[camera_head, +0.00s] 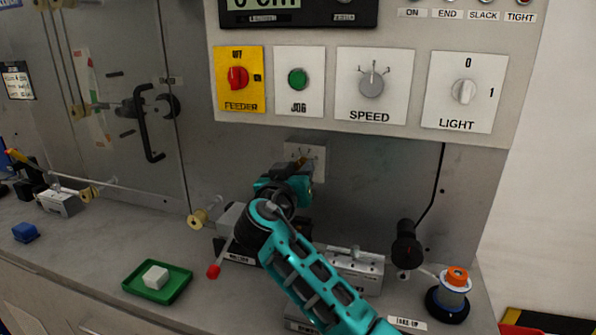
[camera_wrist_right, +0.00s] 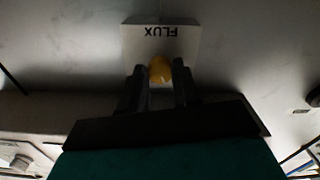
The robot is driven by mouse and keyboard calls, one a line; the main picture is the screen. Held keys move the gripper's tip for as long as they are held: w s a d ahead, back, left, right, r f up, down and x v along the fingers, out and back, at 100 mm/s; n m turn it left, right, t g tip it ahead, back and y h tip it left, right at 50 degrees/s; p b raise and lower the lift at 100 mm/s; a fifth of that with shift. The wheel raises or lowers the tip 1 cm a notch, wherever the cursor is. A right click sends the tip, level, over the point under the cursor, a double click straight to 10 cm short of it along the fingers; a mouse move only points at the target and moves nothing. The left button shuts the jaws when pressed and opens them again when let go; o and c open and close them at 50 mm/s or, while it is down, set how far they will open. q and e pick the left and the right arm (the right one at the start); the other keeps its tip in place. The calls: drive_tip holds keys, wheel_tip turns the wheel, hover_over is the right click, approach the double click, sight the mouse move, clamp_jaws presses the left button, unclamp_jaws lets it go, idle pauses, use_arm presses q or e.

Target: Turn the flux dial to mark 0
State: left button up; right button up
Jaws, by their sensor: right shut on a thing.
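The flux dial's white plate (camera_head: 319,156) is on the grey wall panel below the control box, partly covered by my right gripper (camera_head: 301,172) in the head view. In the right wrist view the plate (camera_wrist_right: 190,40) carries the word FLUX, upside down. The yellow-orange round dial knob (camera_wrist_right: 160,67) sits between the two dark fingertips of my right gripper (camera_wrist_right: 159,75). The gripper is shut on the knob. The dial's pointer and marks cannot be read in either view. My left gripper is not in view.
Above are the feeder switch (camera_head: 238,78), green jog button (camera_head: 298,79), speed dial (camera_head: 372,86) and light switch (camera_head: 464,91). A green tray (camera_head: 181,291) with a white block, a red-tipped lever (camera_head: 214,271) and an orange-topped spool (camera_head: 455,277) stand on the bench.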

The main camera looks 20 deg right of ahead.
drive_tip(key=n+p, duration=0.1)
drive_tip(key=n, duration=0.7)
drive_tip(key=shift+n, duration=0.3)
idle(0.7)
drive_tip(key=o, duration=1.1)
drive_tip(key=shift+c, duration=0.2)
